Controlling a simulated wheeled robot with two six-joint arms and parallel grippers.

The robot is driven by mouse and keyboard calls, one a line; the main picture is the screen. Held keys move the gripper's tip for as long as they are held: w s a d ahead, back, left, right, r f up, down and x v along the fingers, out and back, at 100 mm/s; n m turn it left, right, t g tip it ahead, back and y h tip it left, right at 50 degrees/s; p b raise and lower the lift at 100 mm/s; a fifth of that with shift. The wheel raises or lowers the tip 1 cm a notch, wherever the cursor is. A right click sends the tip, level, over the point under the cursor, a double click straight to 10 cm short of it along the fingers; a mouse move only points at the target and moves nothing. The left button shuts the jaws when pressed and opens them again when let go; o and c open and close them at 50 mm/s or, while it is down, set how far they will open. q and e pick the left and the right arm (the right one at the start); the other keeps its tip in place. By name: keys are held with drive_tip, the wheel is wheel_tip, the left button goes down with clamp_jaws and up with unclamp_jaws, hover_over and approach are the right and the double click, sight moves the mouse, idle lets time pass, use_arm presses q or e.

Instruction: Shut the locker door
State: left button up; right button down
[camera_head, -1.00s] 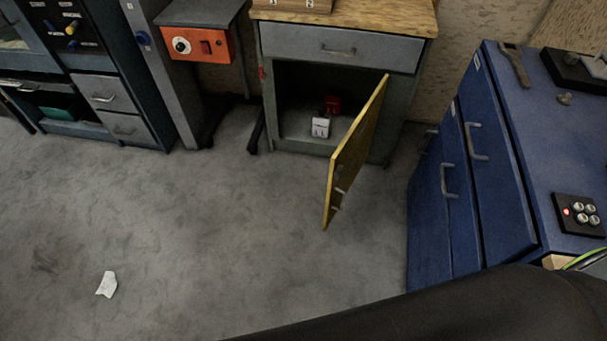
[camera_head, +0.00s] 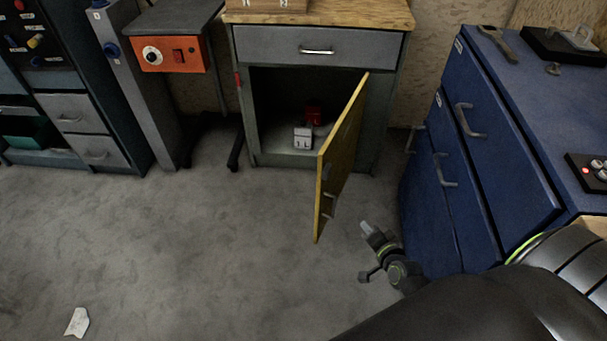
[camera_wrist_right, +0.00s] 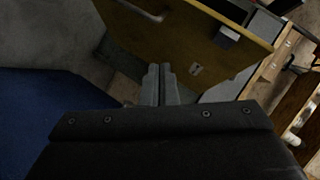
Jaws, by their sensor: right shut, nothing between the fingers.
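The locker door (camera_head: 341,158) is a yellow panel that stands wide open, hinged at the right side of the grey locker (camera_head: 386,112). A handle shows on its lower part. My right gripper (camera_head: 366,228) is shut and empty, to the right of the door's free edge and apart from it in the head view. In the right wrist view the shut fingers (camera_wrist_right: 160,84) point toward the door's yellow face (camera_wrist_right: 185,40). A white block (camera_head: 303,137) and a red item (camera_head: 313,116) sit inside the locker. My left gripper is not in view.
An orange control box (camera_head: 172,53) on a stand is left of the locker. A paper scrap (camera_head: 77,322) lies on the otherwise clear floor at left.

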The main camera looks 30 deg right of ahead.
drive_tip(key=w+r+m+t+b, duration=0.4)
drive_tip(key=w+r+m+t, duration=0.1)
drive_tip(key=r, duration=0.6)
approach(327, 153)
drive_tip(key=w+d, duration=0.3)
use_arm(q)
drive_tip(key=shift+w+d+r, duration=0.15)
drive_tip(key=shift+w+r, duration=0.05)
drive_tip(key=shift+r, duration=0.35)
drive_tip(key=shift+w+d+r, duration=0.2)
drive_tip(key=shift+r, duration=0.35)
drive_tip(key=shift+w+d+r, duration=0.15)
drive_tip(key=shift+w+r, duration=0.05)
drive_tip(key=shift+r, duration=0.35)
use_arm(e)
drive_tip(key=shift+w+a+r+m, duration=0.1)
drive_tip(key=shift+w+a+m, duration=0.05)
drive_tip(key=shift+w+a, duration=0.5)
drive_tip(key=shift+w+a+r+m, duration=0.15)
drive_tip(key=shift+w+a, duration=0.4)
drive_tip(key=shift+w, duration=0.15)
